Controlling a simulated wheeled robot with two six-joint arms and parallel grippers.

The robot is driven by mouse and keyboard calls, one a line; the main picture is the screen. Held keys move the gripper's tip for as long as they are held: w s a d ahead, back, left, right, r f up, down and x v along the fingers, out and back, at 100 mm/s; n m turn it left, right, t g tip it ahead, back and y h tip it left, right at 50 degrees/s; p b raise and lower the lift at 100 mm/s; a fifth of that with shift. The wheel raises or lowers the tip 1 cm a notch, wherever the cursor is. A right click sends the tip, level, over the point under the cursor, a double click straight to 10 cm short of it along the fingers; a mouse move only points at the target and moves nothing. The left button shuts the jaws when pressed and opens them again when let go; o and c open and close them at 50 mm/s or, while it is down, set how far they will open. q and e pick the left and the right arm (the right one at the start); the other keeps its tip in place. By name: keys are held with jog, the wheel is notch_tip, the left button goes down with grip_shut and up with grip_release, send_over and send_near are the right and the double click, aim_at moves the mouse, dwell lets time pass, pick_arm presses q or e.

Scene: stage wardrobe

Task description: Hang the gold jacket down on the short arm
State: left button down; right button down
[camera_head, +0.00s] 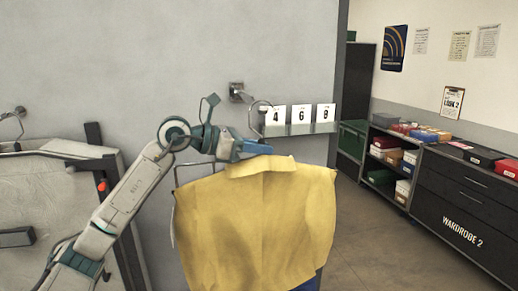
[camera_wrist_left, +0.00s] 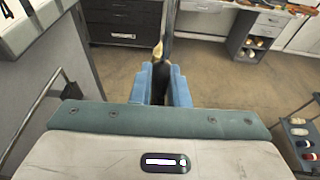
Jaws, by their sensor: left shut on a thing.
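The gold jacket (camera_head: 258,225) hangs spread out below my left gripper (camera_head: 262,149) in the head view, collar at the top. My left gripper is shut at the collar, and any hanger hook there is hidden. In the left wrist view the blue fingers (camera_wrist_left: 161,86) close on a dark thing, with a small yellow tip (camera_wrist_left: 157,50) beyond. A short metal arm (camera_head: 237,91) sticks out from the grey wall, above and left of the gripper; its end is partly unclear. The jacket is apart from it. My right gripper is not in view.
Another wall fitting (camera_head: 14,113) is at far left. A dark drawer cabinet (camera_head: 468,205) and shelves with boxes stand at right. Open floor (camera_head: 375,245) lies between.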

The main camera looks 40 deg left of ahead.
pick_arm(q)
jog(key=shift+a, duration=0.25)
jog(key=c, duration=1.3)
grip_release()
jog(key=shift+w+a+f, duration=0.1)
jog(key=shift+d, duration=0.2)
jog(key=shift+s+a+b, duration=0.4)
jog(key=shift+a+b, duration=0.1)
jog(key=b+v, duration=0.7)
jog(key=v, duration=0.1)
jog(key=shift+s, duration=0.35)
jog(key=shift+s+a+b, duration=0.2)
jog(key=shift+s+b, duration=0.05)
jog(key=shift+b, duration=0.1)
jog(key=shift+s+a+r, duration=0.15)
jog(key=shift+r, duration=0.25)
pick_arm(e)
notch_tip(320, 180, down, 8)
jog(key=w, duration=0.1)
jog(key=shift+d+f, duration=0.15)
